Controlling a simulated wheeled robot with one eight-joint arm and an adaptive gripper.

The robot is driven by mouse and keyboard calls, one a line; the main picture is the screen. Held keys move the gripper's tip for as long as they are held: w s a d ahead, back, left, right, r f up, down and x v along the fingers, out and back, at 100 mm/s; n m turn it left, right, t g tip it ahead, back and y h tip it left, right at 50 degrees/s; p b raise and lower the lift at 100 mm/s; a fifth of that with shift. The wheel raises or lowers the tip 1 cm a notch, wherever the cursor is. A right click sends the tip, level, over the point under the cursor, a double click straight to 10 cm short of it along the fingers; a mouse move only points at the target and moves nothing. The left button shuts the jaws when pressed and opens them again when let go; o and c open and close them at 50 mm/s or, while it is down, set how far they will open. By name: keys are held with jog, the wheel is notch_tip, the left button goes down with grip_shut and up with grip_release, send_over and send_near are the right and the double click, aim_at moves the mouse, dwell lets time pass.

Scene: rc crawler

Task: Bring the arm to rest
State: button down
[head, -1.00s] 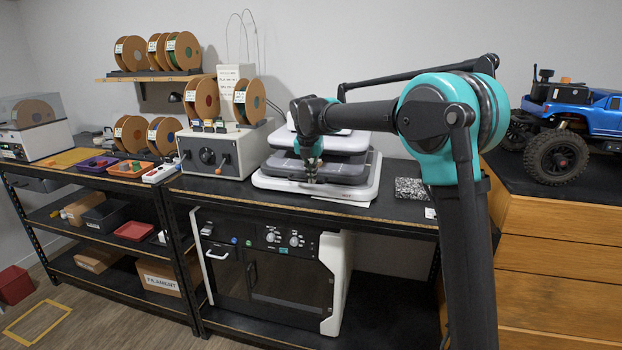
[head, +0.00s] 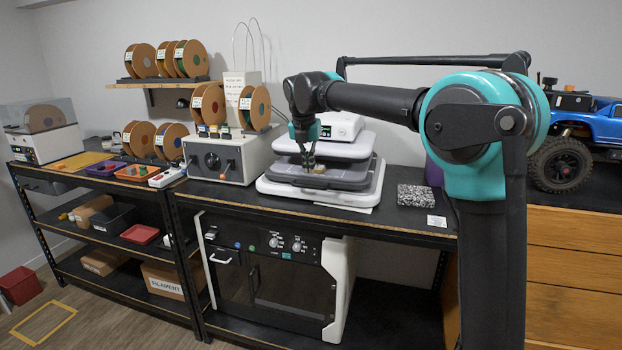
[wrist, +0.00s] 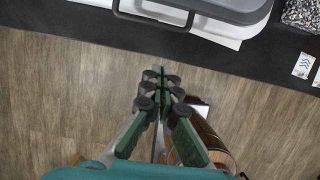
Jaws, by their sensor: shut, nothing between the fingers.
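My gripper (head: 308,166) is shut and empty, with its fingers pointing down. In the head view it shows in front of the grey and white layered machine (head: 345,178) on the bench. The wrist view shows the fingertips (wrist: 158,76) together over the wood floor, out from the bench's front edge. My arm's teal joint stands large at the right of the head view.
The black bench (head: 250,196) carries a control box (head: 222,158) and a speckled block (head: 415,195). A blue crawler (head: 600,125) stands on the wooden cabinet (head: 575,260) at right. A white-sided printer (head: 345,270) sits below.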

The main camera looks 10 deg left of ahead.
jog(key=s+d+f+m, duration=0.35)
jog(key=d+m, duration=0.25)
jog(key=d, duration=0.2)
jog(key=s+d+f+m, duration=0.2)
jog(key=d+f+m, duration=0.35)
jog(key=d, duration=0.35)
jog(key=s+d+f+m, duration=0.3)
jog(key=d+f+m, duration=0.1)
jog(key=d+m, duration=0.35)
jog(key=s+d+f+m, duration=0.7)
jog(key=s+f+m, duration=0.1)
jog(key=s, duration=0.2)
jog(key=s+d+f+m, duration=0.7)
jog(key=s+f+m, duration=0.1)
jog(key=s, duration=0.2)
jog(key=shift+t, duration=0.4)
